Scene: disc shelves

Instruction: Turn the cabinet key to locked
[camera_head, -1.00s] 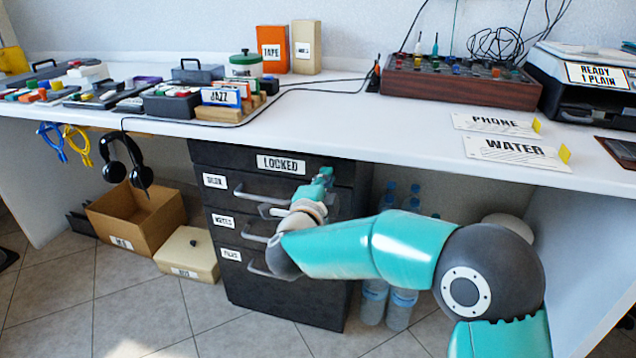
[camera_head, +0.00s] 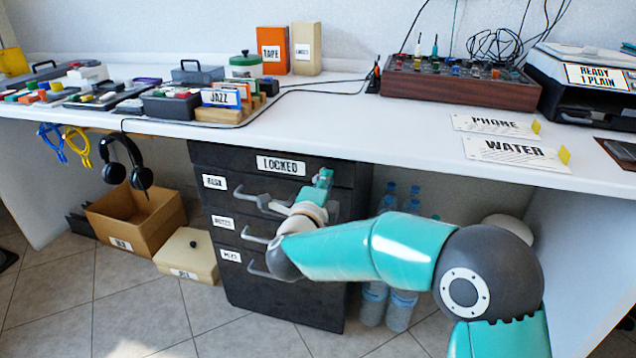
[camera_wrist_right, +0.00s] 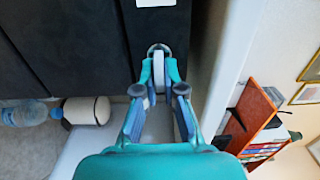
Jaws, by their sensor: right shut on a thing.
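The dark filing cabinet (camera_head: 290,305) stands under the desk, with a LOCKED label (camera_head: 281,165) on its top panel and drawers with grey handles below. My right gripper (camera_head: 324,180) is at the upper right of the cabinet front. In the right wrist view its teal fingers (camera_wrist_right: 159,84) are shut on the key (camera_wrist_right: 158,68), at a round metal lock (camera_wrist_right: 157,48) in the dark front. The fingers hide most of the key, so I cannot read its exact angle. My left gripper is not in view.
The white desk (camera_head: 350,130) overhangs the cabinet. Water bottles (camera_head: 400,305) stand right of it, close to my right arm. A cardboard box (camera_head: 135,215) and a beige box (camera_head: 187,255) are on the floor to the left. Headphones (camera_head: 125,160) hang under the desk edge.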

